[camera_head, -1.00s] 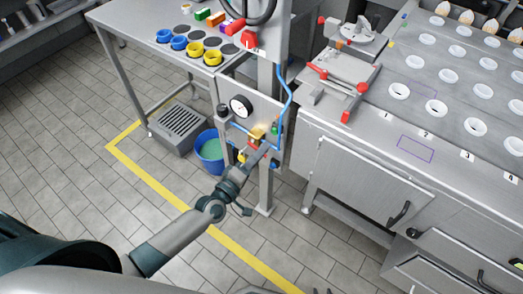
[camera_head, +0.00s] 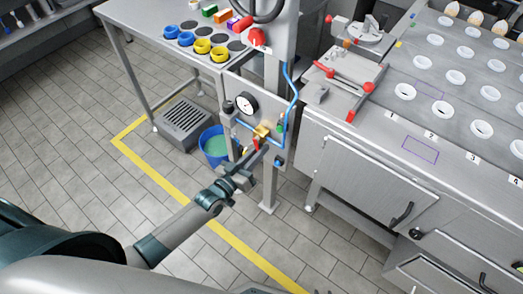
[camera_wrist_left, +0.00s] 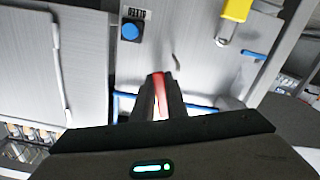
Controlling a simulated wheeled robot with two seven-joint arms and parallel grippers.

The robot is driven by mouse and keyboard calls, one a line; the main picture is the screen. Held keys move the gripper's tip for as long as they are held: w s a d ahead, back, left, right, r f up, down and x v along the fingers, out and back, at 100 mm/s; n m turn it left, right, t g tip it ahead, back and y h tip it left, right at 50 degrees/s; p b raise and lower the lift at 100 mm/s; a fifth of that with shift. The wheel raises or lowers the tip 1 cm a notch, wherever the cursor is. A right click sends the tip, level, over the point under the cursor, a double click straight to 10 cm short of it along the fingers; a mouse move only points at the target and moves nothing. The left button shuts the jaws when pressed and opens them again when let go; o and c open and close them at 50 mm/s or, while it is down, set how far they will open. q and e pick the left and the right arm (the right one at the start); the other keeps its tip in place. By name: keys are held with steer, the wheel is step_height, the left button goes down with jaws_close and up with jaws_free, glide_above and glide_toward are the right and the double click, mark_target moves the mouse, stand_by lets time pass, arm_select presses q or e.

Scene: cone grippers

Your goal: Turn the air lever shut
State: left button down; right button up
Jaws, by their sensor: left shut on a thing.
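The air lever (camera_head: 257,146) is a small red handle below a brass valve (camera_head: 262,132) on the grey air panel (camera_head: 240,88). My left gripper (camera_head: 256,155) comes in from the lower left and covers part of the lever. In the left wrist view the red lever (camera_wrist_left: 159,88) stands between the two dark fingers (camera_wrist_left: 161,98), which are shut on it. The lever's exact angle is hard to tell in the head view. My right gripper is not in view.
A round gauge (camera_head: 247,103) and blue air pipe (camera_head: 291,90) sit close to the valve. A blue bucket (camera_head: 206,133) stands behind my wrist. The steel machine (camera_head: 340,175) stands close on the right. The tiled floor at left is open.

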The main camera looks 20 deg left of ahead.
arm_select(q)
steer(key=shift+w+a+f+m, duration=0.1)
steer(key=shift+a+m, duration=0.15)
steer(key=shift+m, duration=0.35)
steer(key=shift+a+f+m, duration=0.1)
steer(key=shift+a+m, duration=0.1)
steer(key=shift+m, duration=0.4)
steer(key=shift+w+a+m, duration=0.1)
steer(key=shift+a+m, duration=0.2)
steer(key=shift+m, duration=0.6)
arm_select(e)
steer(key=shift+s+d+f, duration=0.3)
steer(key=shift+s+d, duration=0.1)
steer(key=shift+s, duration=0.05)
arm_select(q)
steer(key=c, duration=1.8)
jaws_free()
steer(key=shift+o, duration=0.2)
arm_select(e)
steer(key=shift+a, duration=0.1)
